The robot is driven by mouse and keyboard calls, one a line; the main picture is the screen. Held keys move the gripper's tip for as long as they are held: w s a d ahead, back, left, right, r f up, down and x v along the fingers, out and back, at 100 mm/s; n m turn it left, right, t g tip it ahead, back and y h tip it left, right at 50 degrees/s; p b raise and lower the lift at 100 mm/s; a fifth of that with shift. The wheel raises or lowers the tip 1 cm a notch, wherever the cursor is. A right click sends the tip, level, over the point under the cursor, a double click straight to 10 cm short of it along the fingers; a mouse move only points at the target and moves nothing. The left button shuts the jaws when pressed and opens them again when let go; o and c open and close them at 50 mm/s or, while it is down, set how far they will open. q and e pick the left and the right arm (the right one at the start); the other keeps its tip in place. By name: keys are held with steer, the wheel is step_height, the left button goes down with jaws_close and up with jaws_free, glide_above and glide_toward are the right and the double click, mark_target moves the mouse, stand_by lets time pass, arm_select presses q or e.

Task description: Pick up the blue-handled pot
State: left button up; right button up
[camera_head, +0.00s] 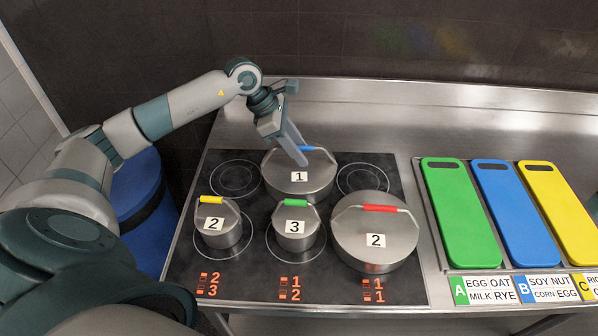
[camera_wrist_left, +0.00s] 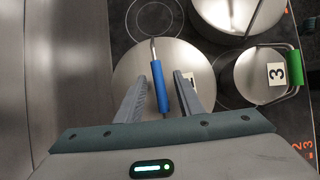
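The blue-handled pot (camera_head: 312,182) is a steel pot with a lid and a number 1 label, standing at the back middle of the black cooktop. Its blue handle (camera_wrist_left: 159,87) shows in the left wrist view between the two grey fingers. My left gripper (camera_head: 297,150) is over the pot from behind and left, with its fingertips by the handle. In the left wrist view my left gripper (camera_wrist_left: 160,100) is open, one finger on each side of the blue handle with gaps. I cannot tell the exact height of the fingertips. My right gripper is not in view.
The cooktop (camera_head: 341,284) also holds a yellow-handled pot (camera_head: 218,232), a green-handled pot (camera_head: 296,236) and a large red-handled pot (camera_head: 375,250). Green, blue and yellow boards (camera_head: 512,215) lie to the right. A steel backsplash (camera_head: 420,115) rises behind.

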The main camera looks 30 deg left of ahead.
arm_select(q)
steer(key=shift+c, duration=0.7)
jaws_close()
stand_by(0.6)
